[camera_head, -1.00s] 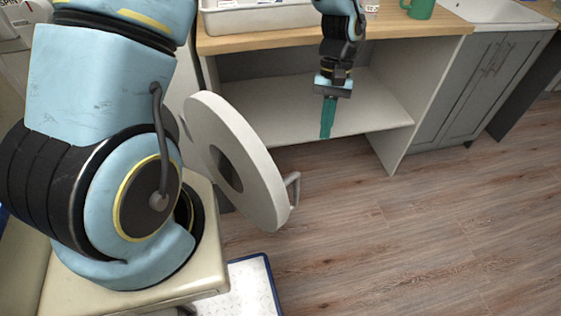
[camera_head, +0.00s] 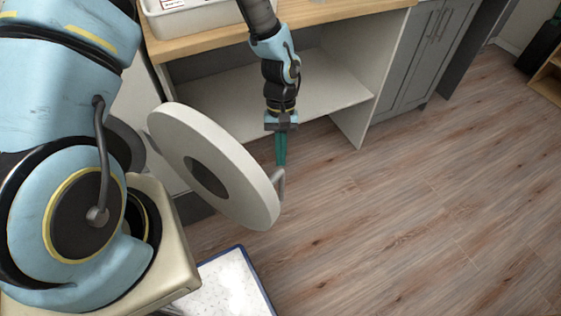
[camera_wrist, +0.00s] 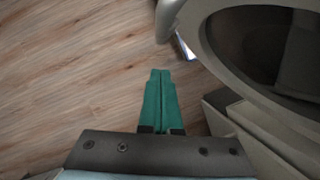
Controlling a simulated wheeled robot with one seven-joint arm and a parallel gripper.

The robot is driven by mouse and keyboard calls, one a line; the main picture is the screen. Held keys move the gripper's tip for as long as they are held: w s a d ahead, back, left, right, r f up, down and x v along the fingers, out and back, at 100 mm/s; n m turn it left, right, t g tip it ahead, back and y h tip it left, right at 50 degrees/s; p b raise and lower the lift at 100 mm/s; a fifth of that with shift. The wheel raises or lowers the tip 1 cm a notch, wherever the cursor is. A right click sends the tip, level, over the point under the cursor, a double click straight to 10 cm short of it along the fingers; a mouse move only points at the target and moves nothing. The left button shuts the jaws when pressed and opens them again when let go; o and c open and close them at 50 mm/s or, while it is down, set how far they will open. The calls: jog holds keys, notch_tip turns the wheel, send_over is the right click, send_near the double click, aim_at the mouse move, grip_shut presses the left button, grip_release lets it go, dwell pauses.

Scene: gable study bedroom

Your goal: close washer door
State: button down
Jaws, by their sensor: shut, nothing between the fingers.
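The round white washer door (camera_head: 222,150) stands open, swung out from the washer, with a dark round window in its middle. Its grey handle (camera_head: 278,184) is at the right edge. My gripper (camera_head: 281,163) points down beside the handle with its green fingers shut and empty; I cannot tell whether they touch it. In the wrist view my gripper (camera_wrist: 160,75) shows its fingers together, with the door (camera_wrist: 195,40) and its dark window at the right. The washer body is mostly hidden behind the door and my arm.
A wooden counter (camera_head: 330,12) with an open shelf (camera_head: 325,98) below stands behind my gripper, with a white tray (camera_head: 190,20) on it. Grey cabinets (camera_head: 410,65) are to the right. A blue-edged white mat (camera_head: 235,285) lies below the door. The wooden floor at right is clear.

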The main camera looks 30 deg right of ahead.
jog(key=shift+s+a+r+p, duration=0.15)
jog(key=shift+s+a, duration=0.15)
jog(key=shift+s, duration=0.2)
jog(key=shift+s+a+p, duration=0.15)
jog(key=shift+s+a, duration=0.1)
jog(key=shift+s, duration=0.3)
jog(key=shift+s+a+r+p, duration=0.15)
jog(key=shift+s+a, duration=0.15)
jog(key=shift+s, duration=0.2)
jog(key=shift+f, duration=0.1)
